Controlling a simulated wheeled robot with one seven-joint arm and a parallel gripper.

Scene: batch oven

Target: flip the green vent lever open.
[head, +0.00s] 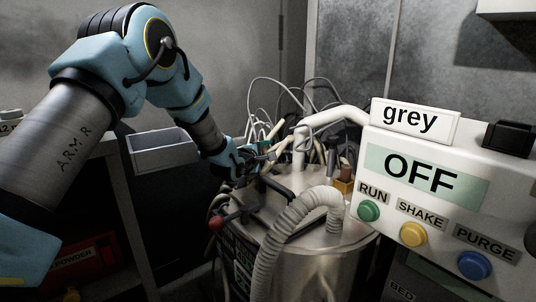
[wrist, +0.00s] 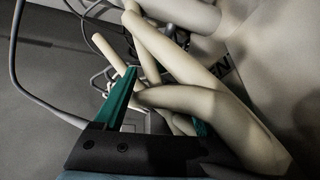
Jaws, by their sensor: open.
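My gripper (head: 262,160) is open among cables and pale tubes above the steel vessel (head: 318,262). In the wrist view my gripper (wrist: 163,100) shows one teal finger clearly at left; the other is mostly hidden behind cream tubes (wrist: 180,98). These tubes cross in front of the jaws; I cannot tell whether one lies between them. I cannot make out a green vent lever in either view. A dark lever with a red knob (head: 216,222) is at the vessel's left edge, below my gripper.
A ribbed grey hose (head: 285,226) arches over the vessel's front. A white control box (head: 455,185) at right reads OFF, with green RUN (head: 369,210), yellow SHAKE (head: 412,234) and blue PURGE (head: 474,265) buttons. A grey tray (head: 163,150) is left of my gripper. Loose wires crowd the back.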

